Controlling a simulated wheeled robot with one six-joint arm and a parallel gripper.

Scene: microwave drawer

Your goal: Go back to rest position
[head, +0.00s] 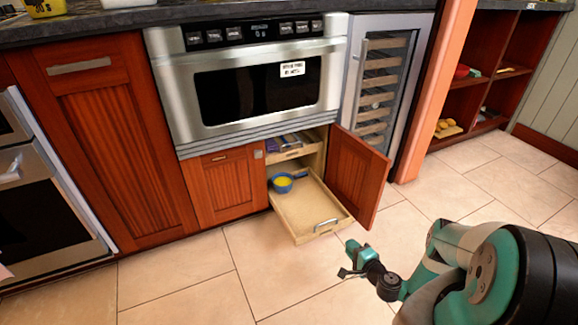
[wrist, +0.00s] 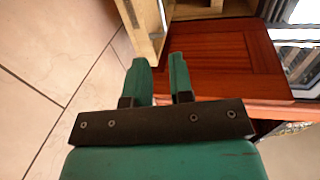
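My gripper (head: 352,262) is at the lower right of the head view, in front of the pulled-out wooden drawer (head: 308,212) and apart from it. In the wrist view, my gripper (wrist: 158,62) shows two green fingers with a narrow gap and nothing between them. The drawer has a metal handle (head: 326,224) on its front. A blue pan (head: 282,184) with something yellow in it stands at the back left of the drawer. The drawer's edge (wrist: 146,32) is beyond the fingers in the wrist view.
The right cabinet door (head: 356,176) stands open beside the drawer; it also shows in the wrist view (wrist: 225,62). The left door (head: 228,186) is shut. A microwave (head: 255,84) is above, and a wine cooler (head: 382,85) to the right. The tiled floor (head: 200,275) is clear at front left.

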